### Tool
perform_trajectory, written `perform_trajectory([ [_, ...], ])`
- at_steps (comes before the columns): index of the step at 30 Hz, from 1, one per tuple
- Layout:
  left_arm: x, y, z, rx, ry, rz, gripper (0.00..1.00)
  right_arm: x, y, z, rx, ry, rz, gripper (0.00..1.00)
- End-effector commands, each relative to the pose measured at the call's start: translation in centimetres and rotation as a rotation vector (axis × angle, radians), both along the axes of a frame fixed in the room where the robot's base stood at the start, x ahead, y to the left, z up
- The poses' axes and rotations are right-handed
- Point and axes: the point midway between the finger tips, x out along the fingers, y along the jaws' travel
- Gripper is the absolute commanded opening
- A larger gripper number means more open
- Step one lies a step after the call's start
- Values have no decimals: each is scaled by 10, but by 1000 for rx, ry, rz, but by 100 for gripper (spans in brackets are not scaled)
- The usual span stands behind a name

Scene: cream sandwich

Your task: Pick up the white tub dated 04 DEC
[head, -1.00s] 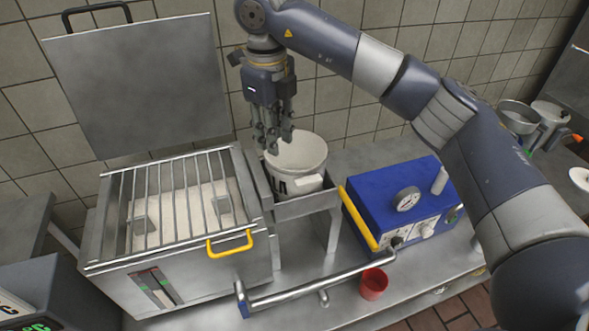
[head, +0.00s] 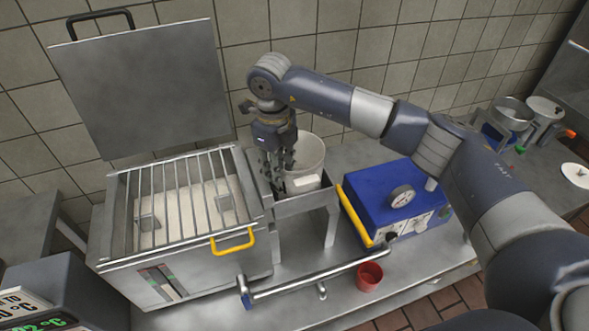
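My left gripper is not in view.
The steel vat (head: 190,257) with a barred grille and raised lid (head: 143,90) stands left. A blue box with a gauge (head: 375,192) is right of the holder. A red cup (head: 369,277) stands in front, near a long metal handle (head: 310,283). Pots (head: 513,112) stand at far right.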

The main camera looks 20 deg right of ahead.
Motion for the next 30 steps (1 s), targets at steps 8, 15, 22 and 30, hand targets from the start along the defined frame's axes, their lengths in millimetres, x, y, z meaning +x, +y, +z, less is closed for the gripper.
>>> perform_trajectory([
  [8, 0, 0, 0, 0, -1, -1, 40, 0, 0, 0, 0, 0, 0, 0],
  [15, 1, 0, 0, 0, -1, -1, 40, 0, 0, 1, 1, -1, 0, 0],
  [22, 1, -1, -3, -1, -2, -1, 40, 0, 0, 6, 1, -2, 0, 0],
  [30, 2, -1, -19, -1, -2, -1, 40, 1, 1, 39, 1, -6, 0, 0],
])
